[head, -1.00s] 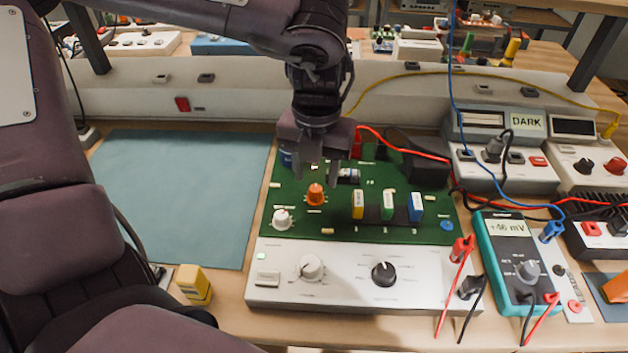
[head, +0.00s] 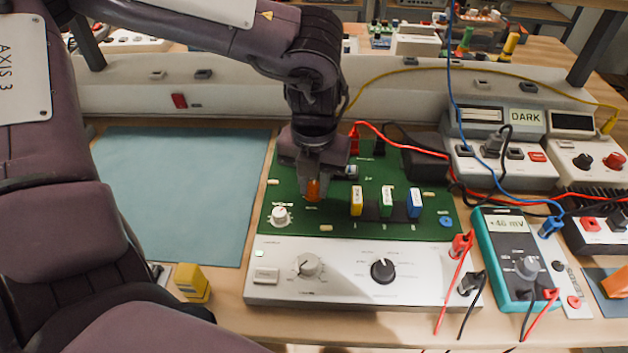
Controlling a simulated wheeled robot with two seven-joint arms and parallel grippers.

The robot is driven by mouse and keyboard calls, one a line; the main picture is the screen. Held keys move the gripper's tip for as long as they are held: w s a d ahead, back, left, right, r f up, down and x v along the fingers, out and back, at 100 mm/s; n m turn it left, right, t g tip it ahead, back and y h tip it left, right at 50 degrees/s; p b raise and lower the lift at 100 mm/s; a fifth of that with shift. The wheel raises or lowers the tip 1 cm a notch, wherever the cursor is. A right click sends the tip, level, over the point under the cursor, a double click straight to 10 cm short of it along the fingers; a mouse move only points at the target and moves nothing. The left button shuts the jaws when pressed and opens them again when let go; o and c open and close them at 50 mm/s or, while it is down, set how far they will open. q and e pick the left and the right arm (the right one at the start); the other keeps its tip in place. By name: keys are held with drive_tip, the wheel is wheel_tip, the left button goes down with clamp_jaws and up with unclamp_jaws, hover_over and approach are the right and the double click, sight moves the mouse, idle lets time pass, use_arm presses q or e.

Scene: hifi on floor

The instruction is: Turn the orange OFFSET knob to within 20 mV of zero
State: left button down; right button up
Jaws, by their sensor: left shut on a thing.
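The orange OFFSET knob (head: 313,190) stands on the green circuit board (head: 300,222) in the middle of the head view. My left gripper (head: 312,188) reaches down over it from above and is shut on it; its fingers hide most of the knob. The teal multimeter (head: 507,262) at the right reads about +46 mV, though the digits are small. My right gripper is not in view.
A white knob (head: 280,216) stands close left of the orange one. Yellow, green and blue blocks (head: 387,202) stand to its right. The silver front panel (head: 345,285) carries two knobs. Red, black and blue leads run at the right. A teal mat (head: 180,190) is clear.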

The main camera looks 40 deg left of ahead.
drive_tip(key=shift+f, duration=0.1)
use_arm(q)
drive_tip(key=shift+n, duration=0.3)
drive_tip(key=n+b, duration=0.2)
drive_tip(key=n, duration=0.1)
drive_tip(key=shift+f+b, duration=0.1)
drive_tip(key=shift+b, duration=0.3)
drive_tip(key=shift+n+b, duration=0.5)
drive_tip(key=shift+n, duration=0.8)
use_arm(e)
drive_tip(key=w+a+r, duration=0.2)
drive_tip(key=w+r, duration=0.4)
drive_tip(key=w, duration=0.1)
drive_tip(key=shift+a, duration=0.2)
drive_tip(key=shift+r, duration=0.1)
use_arm(q)
drive_tip(key=c, duration=1.3)
unclamp_jaws()
drive_tip(key=shift+o, duration=0.2)
